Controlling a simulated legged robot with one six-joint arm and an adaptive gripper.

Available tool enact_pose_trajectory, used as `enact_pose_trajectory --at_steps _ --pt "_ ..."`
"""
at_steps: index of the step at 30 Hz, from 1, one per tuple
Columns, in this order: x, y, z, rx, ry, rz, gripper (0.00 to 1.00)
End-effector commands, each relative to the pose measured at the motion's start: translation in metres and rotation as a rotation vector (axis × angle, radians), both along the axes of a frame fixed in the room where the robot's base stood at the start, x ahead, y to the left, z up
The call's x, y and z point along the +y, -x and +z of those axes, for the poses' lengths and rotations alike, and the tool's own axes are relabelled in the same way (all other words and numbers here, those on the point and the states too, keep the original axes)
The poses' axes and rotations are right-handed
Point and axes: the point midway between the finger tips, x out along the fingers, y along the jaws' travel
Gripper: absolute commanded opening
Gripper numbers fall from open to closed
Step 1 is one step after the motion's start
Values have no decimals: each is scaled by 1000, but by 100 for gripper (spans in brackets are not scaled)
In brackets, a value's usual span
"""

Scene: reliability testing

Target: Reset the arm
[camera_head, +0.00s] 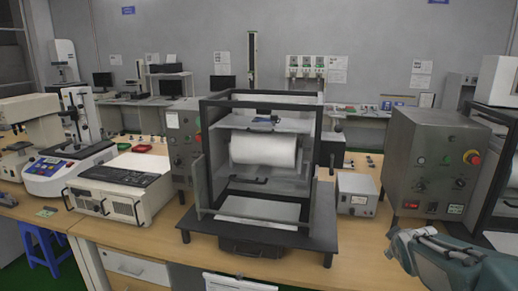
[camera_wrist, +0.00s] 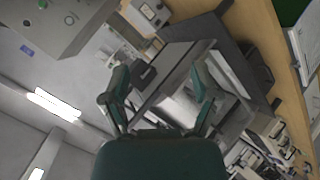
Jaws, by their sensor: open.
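My gripper shows in the wrist view (camera_wrist: 160,98), with its two green fingers spread apart and nothing between them. The wrist view is strongly tilted, and the black frame of the test machine lies beyond the fingers. In the head view, part of my arm (camera_head: 450,257) shows at the lower right, in front of the grey control box.
A grey control box (camera_head: 432,170) with a red knob stands right of the machine. A small grey box (camera_head: 357,194) sits between them. A white keyboard-topped unit (camera_head: 122,184) and a blue-and-white instrument (camera_head: 66,166) stand left. The wooden table's front strip (camera_head: 350,262) is clear.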

Motion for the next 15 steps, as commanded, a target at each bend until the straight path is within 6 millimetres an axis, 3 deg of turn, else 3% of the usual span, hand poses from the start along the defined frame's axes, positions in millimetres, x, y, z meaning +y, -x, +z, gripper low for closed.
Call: enact_pose_trajectory --at_steps 1,6,15 --pt "17 15 7 4 -46 -24 78" --pt "66 69 14 50 -232 -126 78" --pt "144 179 3 186 -553 -275 78"
